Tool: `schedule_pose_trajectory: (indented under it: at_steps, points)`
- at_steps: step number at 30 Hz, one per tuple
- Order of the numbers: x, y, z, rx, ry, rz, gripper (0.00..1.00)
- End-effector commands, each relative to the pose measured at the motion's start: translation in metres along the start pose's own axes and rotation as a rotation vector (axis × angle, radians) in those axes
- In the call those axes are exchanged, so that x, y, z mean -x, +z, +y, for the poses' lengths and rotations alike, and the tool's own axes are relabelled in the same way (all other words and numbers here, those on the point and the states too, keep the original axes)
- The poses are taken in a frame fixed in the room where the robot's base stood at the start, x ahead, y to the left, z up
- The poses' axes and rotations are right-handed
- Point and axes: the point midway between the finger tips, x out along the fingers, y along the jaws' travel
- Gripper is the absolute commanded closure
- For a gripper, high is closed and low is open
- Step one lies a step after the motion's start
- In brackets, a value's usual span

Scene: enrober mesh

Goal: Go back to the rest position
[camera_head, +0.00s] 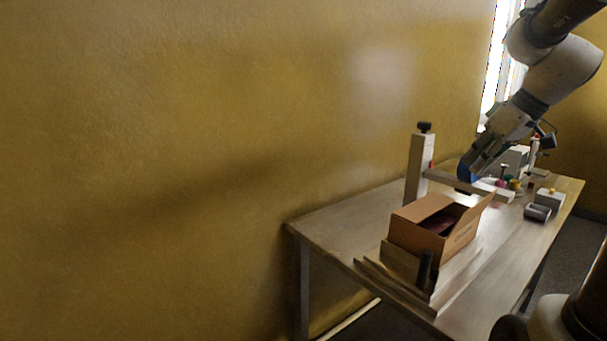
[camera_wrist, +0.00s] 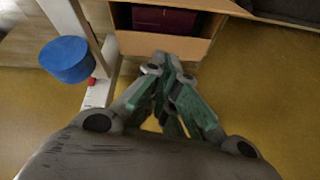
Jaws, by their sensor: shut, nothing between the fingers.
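My gripper (camera_head: 467,172) is above the table at the right of the head view, pointing down and left, behind the open cardboard box. In the wrist view its green-grey fingers (camera_wrist: 168,68) are closed together and hold nothing. The arm reaches in from the upper right. The cardboard box (camera_head: 422,239) stands on the table with its flaps up and a dark red thing inside. The box also shows beyond the fingertips in the wrist view (camera_wrist: 160,44). Whether the fingers touch anything near the box is hard to tell.
A pale post with a black knob (camera_head: 420,165) and a side arm rises behind the box. A blue round thing (camera_wrist: 67,60) is near it. A grey device (camera_head: 537,212) and small coloured items stand farther right on the wooden table (camera_head: 335,225). The yellow wall is behind.

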Motion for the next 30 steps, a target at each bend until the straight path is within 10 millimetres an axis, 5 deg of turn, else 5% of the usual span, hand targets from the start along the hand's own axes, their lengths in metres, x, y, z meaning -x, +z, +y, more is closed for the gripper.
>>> schedule_pose_trajectory:
  at_steps: [5,9,15,22,30]
  points:
    - [-0.009,0.058,-0.009,-0.339,0.059,-0.127,1.00]
    - [-0.003,0.109,-0.045,-0.518,0.163,-0.198,1.00]
    - [0.004,0.161,-0.092,-0.502,0.272,-0.198,1.00]
    - [0.011,0.164,-0.120,-0.347,0.261,-0.123,1.00]
    - [0.011,0.162,-0.123,-0.332,0.253,-0.120,1.00]
